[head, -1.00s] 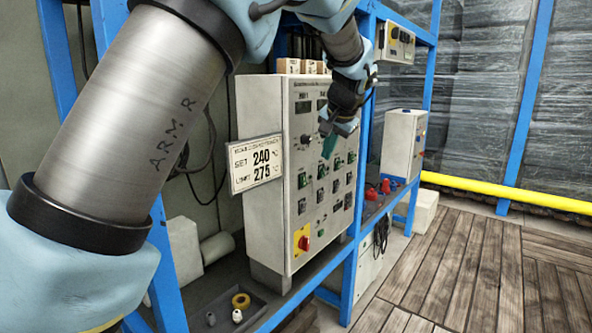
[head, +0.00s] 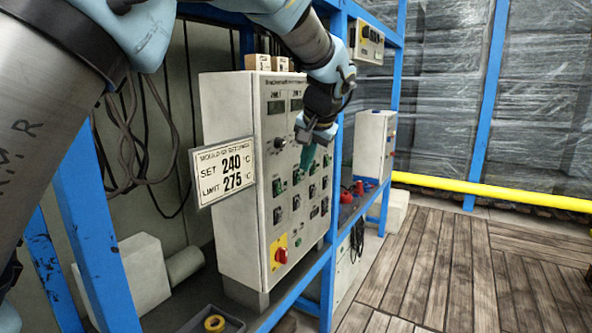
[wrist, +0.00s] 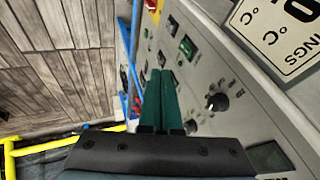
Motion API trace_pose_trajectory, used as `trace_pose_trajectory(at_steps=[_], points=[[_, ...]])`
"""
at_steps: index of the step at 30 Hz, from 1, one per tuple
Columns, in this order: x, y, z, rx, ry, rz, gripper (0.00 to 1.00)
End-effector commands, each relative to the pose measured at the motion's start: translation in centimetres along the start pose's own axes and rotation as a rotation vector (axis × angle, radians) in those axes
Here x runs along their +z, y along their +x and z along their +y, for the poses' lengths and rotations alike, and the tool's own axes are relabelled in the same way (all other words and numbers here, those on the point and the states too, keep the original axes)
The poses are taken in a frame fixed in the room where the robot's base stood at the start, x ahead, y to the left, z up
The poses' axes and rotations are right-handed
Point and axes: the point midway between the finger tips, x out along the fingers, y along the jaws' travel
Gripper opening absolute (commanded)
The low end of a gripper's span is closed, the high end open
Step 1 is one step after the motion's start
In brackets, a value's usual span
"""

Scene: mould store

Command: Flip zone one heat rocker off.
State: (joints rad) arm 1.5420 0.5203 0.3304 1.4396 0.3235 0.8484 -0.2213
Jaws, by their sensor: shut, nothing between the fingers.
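A grey control cabinet (head: 232,165) stands on a blue-framed shelf, and its front panel carries a display, a knob (head: 279,143) and several rockers in rows. Some rockers look green, such as one at upper left (head: 277,187); the labels are too small to tell which is zone one heat. My gripper (head: 306,166) is shut and empty in front of the upper panel, its green fingers pointing down. In the wrist view the closed fingers (wrist: 168,80) lie over the panel, beside a green-lit rocker (wrist: 187,47) and the black knob (wrist: 215,101). Contact cannot be told.
A sign (head: 224,171) reading SET 240, LIMIT 275 sticks out at the cabinet's left. A red rotary switch on a yellow plate (head: 280,254) sits low on the panel. A smaller box (head: 373,146) stands right. The wooden floor (head: 440,260) is clear.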

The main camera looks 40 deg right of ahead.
Motion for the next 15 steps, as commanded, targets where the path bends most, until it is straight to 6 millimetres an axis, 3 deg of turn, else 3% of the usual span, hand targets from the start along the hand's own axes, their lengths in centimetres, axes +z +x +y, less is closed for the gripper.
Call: trace_pose_trajectory(at_steps=[13,15], points=[[0.0,8.7,-0.2,-0.002,0.001,-0.005,0.00],[0.1,9.3,-1.3,-0.002,-0.003,-0.004,0.00]])
